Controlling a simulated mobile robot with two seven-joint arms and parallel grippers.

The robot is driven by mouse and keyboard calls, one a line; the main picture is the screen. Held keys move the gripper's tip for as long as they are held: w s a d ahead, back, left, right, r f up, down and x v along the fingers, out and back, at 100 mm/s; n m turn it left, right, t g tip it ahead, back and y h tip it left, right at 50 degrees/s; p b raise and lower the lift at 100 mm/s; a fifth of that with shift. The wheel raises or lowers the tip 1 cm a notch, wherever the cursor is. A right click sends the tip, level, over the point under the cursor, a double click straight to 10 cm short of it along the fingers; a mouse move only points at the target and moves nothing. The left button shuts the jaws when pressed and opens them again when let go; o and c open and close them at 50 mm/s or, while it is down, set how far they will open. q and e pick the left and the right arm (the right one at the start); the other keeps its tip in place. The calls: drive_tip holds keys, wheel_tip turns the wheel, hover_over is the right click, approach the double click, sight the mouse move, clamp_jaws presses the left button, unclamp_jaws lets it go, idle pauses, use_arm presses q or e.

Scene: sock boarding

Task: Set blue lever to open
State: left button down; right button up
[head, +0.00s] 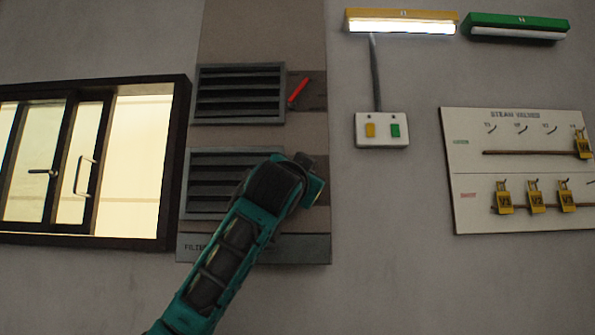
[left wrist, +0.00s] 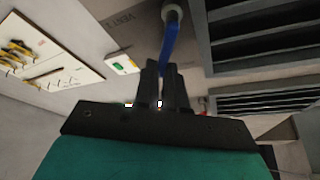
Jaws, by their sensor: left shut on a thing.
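The blue lever (left wrist: 169,42) hangs from a round grey pivot (left wrist: 172,12) on the wall panel, beside a louvred vent (left wrist: 265,30) in the left wrist view. My left gripper (left wrist: 163,70) is shut on the lever's free end. In the head view my left arm's wrist covers the place beside the lower vent (head: 210,180), so the blue lever and my fingertips are hidden there. My right gripper is in neither view.
A red lever (head: 299,91) sits tilted beside the upper vent (head: 240,93). To the right are a switch box (head: 382,142), two wall lamps and a steam valves board (head: 470,185) with yellow tags. A sliding window (head: 88,160) is at left.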

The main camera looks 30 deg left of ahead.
use_arm(q)
drive_tip(key=shift+w+d+f+m+g+h, duration=0.25)
drive_tip(key=shift+m+h, duration=0.35)
drive_tip(key=shift+m, duration=0.9)
drive_tip(key=shift+w+d+f+m+g+h, duration=0.2)
drive_tip(key=shift+f+m+h, duration=0.35)
drive_tip(key=shift+m, duration=0.95)
drive_tip(key=shift+d+f+m+g+h, duration=0.25)
drive_tip(key=shift+m+h, duration=0.4)
drive_tip(key=shift+m, duration=0.85)
drive_tip(key=shift+f, duration=0.15)
drive_tip(key=c, duration=1.2)
unclamp_jaws()
drive_tip(key=shift+d, duration=0.1)
drive_tip(key=b+v, duration=0.3)
drive_tip(key=v, duration=1)
drive_tip(key=shift+w, duration=0.1)
